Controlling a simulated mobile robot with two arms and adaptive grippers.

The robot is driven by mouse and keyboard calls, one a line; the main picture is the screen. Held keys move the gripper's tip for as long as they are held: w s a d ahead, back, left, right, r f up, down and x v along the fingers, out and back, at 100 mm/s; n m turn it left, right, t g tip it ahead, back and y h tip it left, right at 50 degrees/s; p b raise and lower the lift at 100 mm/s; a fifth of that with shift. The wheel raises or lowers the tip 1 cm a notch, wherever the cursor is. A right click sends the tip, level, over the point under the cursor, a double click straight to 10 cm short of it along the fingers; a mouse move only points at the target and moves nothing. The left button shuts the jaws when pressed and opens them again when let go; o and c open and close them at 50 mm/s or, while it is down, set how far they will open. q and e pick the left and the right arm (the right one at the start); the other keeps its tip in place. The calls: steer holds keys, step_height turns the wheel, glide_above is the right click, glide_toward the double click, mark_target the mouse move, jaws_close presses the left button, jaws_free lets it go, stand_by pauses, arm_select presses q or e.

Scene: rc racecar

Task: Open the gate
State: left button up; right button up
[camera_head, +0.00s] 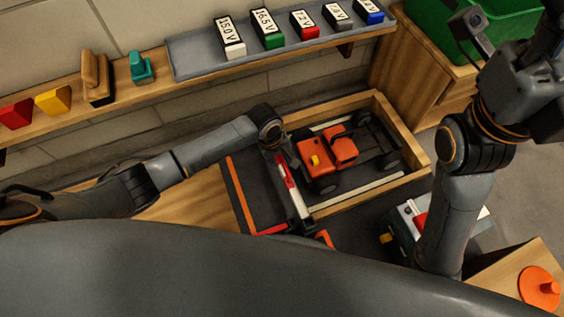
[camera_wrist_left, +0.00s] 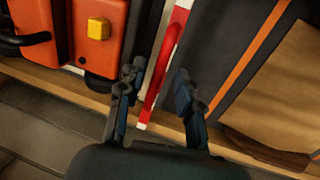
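The gate is a red and white bar (camera_head: 292,188) across the front left side of the wooden-walled pen holding an orange car. The same bar (camera_wrist_left: 165,65) runs between my left fingers in the left wrist view. My left gripper (camera_head: 283,158) is over the far end of the bar in the head view. In the wrist view the left gripper (camera_wrist_left: 158,72) is open, one finger on each side of the bar, with gaps visible. Whether a finger touches it I cannot tell. My right arm is raised at the right; its finger state is unclear.
The orange car (camera_head: 325,152) stands inside the pen, close to the bar. A grey tray (camera_head: 190,65) with labelled blocks lies on the wall shelf. A green bin (camera_head: 425,30) stands back right. An orange knob (camera_head: 540,288) sits on a wooden box front right.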

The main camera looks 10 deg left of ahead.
arm_select(q)
steer(key=shift+f, duration=0.25)
jaws_close()
steer(key=shift+r, duration=0.1)
